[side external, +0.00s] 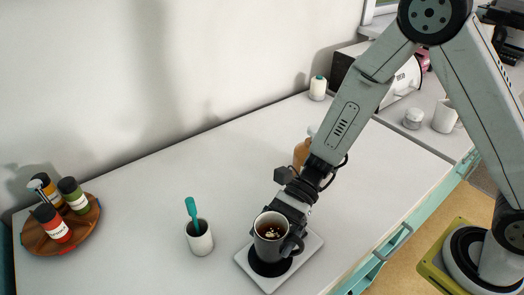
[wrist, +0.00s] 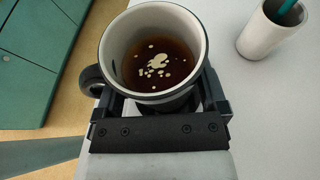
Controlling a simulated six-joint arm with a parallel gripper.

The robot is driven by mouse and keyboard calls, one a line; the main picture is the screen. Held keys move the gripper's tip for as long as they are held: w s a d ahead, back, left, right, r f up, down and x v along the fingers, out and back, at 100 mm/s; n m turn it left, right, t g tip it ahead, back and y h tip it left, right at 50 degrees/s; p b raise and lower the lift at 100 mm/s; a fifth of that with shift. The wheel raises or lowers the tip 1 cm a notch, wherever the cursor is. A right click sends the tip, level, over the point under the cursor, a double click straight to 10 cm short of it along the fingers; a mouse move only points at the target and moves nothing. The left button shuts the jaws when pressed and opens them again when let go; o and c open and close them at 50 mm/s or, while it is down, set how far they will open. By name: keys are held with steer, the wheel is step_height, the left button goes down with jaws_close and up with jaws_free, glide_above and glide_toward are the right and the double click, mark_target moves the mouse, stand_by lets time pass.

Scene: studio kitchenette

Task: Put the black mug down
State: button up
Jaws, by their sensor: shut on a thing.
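The black mug (side external: 267,247) is upright, pale inside, with dark liquid and light flecks floating in it. It fills the middle of the wrist view (wrist: 152,100), its handle on the left there. My gripper (side external: 290,222) is shut on the mug; its fingers (wrist: 158,108) show on both sides of the mug in the wrist view. In the side view the mug is over a white square plate (side external: 302,254) with a black round disc (side external: 268,268). The mug's underside is hidden, and I cannot tell whether it touches the disc.
A white cup (side external: 199,241) with a teal-handled tool stands just left of the plate. A round wooden tray (side external: 38,243) with several jars is at the far left. A brown bottle (side external: 301,152) stands behind my arm. The counter's middle is clear; its front edge is to the right.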

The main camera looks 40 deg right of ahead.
mark_target(282, 215)
steer(key=shift+f, duration=1)
steer(key=shift+f, duration=0.15)
steer(key=o, duration=1.3)
steer(key=shift+w+d+r, duration=0.2)
steer(key=shift+d+r, duration=0.15)
steer(key=shift+d, duration=0.15)
steer(key=shift+v, duration=1)
step_height(282, 215, up, 5)
steer(key=shift+f, duration=0.15)
steer(key=shift+r, duration=1.1)
